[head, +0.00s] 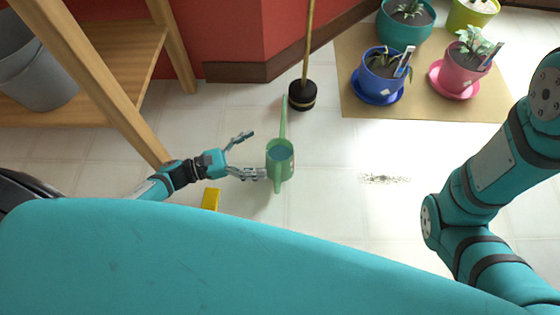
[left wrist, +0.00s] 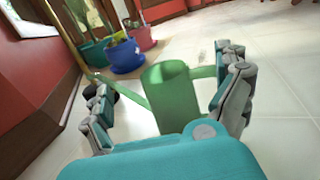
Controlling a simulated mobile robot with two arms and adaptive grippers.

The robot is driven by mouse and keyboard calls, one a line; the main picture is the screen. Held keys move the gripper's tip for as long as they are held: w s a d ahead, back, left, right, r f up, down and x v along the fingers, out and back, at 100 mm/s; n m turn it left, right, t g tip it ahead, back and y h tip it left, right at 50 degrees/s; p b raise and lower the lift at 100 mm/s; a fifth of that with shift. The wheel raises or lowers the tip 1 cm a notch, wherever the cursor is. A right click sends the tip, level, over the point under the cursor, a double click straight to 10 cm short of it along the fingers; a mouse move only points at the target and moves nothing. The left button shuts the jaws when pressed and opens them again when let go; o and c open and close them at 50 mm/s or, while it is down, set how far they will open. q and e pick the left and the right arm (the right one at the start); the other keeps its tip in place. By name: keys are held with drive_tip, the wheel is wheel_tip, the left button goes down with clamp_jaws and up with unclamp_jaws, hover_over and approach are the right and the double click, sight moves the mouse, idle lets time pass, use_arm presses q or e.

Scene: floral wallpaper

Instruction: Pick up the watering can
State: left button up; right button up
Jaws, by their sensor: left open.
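The green watering can (head: 279,172) stands on the pale tiled floor, with its long thin spout pointing away from me. My left gripper (head: 254,154) is open just left of it. One finger lies close to the can's near left side; I cannot tell whether it touches. The other finger is raised, farther back. In the left wrist view the can (left wrist: 170,98) shows ahead, between the two spread fingers. Its handle is partly hidden there by a finger. My right arm comes in at the right of the head view, but its gripper is out of frame.
A black-based pole (head: 302,96) stands just behind the spout. A yellow object (head: 210,199) lies beneath my left wrist. A wooden shelf (head: 125,55) is at left. Potted plants stand on a brown mat (head: 358,98) at back right. Dark specks (head: 385,179) mark otherwise clear floor.

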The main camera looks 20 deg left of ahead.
sight(281, 156)
use_arm(q)
wheel_tip(281, 156, down, 6)
drive_tip(key=b, duration=0.4)
drive_tip(key=shift+f, duration=0.2)
drive_tip(key=shift+w+d+f, duration=0.1)
drive_tip(key=shift+w+d, duration=0.3)
drive_tip(key=shift+d, duration=0.1)
drive_tip(key=b+x, duration=0.3)
drive_tip(key=x, duration=0.2)
drive_tip(key=shift+w+d, duration=0.2)
drive_tip(key=shift+d, duration=0.1)
drive_tip(key=shift+w+d, duration=0.15)
drive_tip(key=shift+d, duration=0.05)
drive_tip(key=shift+r, duration=0.25)
drive_tip(key=shift+c, duration=0.3)
drive_tip(key=c, duration=1.6)
